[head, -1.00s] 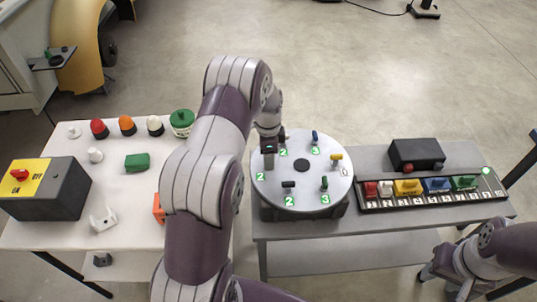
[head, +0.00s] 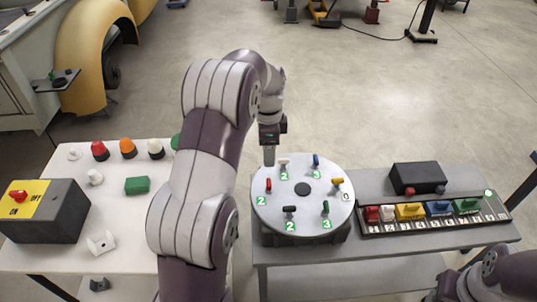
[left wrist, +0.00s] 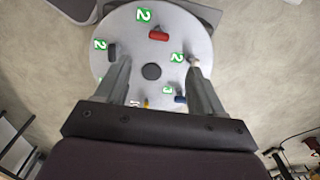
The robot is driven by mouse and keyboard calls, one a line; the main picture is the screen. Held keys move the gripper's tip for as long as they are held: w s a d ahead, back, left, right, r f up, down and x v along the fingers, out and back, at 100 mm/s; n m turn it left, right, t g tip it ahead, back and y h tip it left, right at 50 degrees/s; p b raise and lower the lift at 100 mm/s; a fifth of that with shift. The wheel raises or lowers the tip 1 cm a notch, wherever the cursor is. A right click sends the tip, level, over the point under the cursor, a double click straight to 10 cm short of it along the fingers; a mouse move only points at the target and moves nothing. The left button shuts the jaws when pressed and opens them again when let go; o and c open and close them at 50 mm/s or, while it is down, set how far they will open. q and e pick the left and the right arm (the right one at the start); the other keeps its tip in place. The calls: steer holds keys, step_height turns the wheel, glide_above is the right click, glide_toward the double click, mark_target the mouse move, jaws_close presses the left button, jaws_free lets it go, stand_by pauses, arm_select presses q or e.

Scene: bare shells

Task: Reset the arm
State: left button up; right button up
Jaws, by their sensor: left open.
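My left arm comes in from the left in the head view, and its gripper (head: 268,155) hangs over the far left edge of a round grey disc (head: 270,212). In the left wrist view the left gripper (left wrist: 158,68) is open, its two fingers apart with nothing between them and the disc (left wrist: 118,25) below. The disc carries several small coloured switches with green number labels, among them a red one (head: 268,185), a white one (head: 284,162) and a blue one (head: 316,160). My right arm shows at the lower right, with its gripper mostly cut off by the frame's bottom edge.
On the white table at left are a black and yellow box (head: 45,212) with a red knob, several coloured lamps and a green block (head: 137,186). On the grey table at right are a black box (head: 416,178) and a row of coloured switches (head: 410,211).

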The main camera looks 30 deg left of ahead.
stand_by(0.4)
arm_select(q)
steer(key=s+d+n, duration=0.5)
steer(key=s+d, duration=0.1)
steer(key=s, duration=0.4)
steer(key=s+d+n+t, duration=0.1)
steer(key=s+d+n, duration=0.4)
steer(key=s, duration=0.5)
steer(key=shift+d+f+n, duration=0.35)
steer(key=shift+d+n, duration=0.05)
steer(key=shift+n, duration=0.3)
steer(key=shift+s, duration=0.15)
